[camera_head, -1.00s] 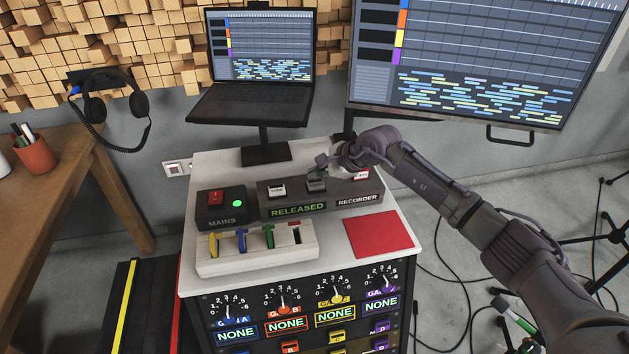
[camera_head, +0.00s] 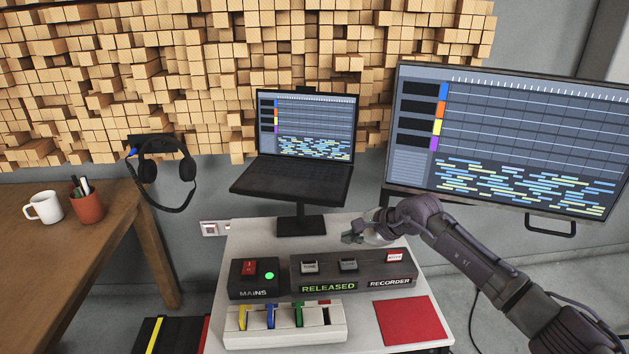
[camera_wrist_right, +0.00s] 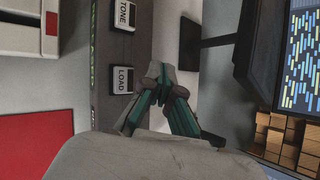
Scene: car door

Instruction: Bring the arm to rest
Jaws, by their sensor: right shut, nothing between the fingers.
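My right gripper (camera_head: 352,238) is shut and empty. It hangs above the back of the recorder box, and its arm comes in from the right. In the right wrist view the gripper (camera_wrist_right: 160,75) has its fingertips together, beside the LOAD button (camera_wrist_right: 122,80) and apart from it as far as I can tell. The recorder box (camera_head: 330,272) shows a green RELEASED display (camera_head: 328,288). It carries two grey buttons and a red-and-white one (camera_head: 395,256). My left gripper is not in view.
The mains box (camera_head: 254,278) has a lit green lamp. A white slider unit (camera_head: 284,325) and a red pad (camera_head: 410,321) lie in front. A laptop (camera_head: 297,185) on a stand is behind, and a large monitor (camera_head: 515,140) hangs at the right. A wooden table (camera_head: 60,260) stands left.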

